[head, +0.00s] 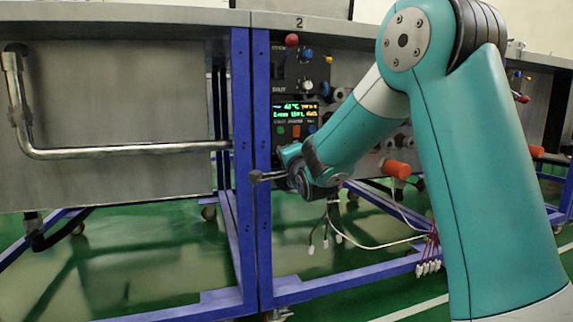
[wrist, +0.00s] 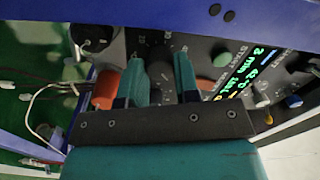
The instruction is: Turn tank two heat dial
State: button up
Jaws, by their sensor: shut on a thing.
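The tank two control panel (head: 284,75) is below the number 2 on the steel top. Its lit display (head: 295,112) appears to read 42 °C and also shows in the wrist view (wrist: 244,76). In the wrist view the dark heat dial (wrist: 160,72) sits between my two teal fingers, with pale scale marks around it. My gripper (wrist: 161,78) is shut on this dial, one finger on each side. The dial's pointer is too dark to make out. In the head view my wrist hides the fingers and the dial.
A bent metal pipe (head: 120,150) runs along the left tank. Blue frame posts (head: 251,200) stand just left of the panel. An orange cylinder (head: 397,169) juts out to the right and shows close to my left finger in the wrist view (wrist: 107,88). Loose cables (head: 325,228) hang below.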

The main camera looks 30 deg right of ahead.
dwell(0.4)
jog(key=o, duration=0.7)
jog(key=shift+c, duration=0.2)
jog(key=b+v, duration=0.6)
jog(key=v, duration=1.1)
jog(key=shift+s, duration=0.25)
jog(key=shift+d, duration=0.1)
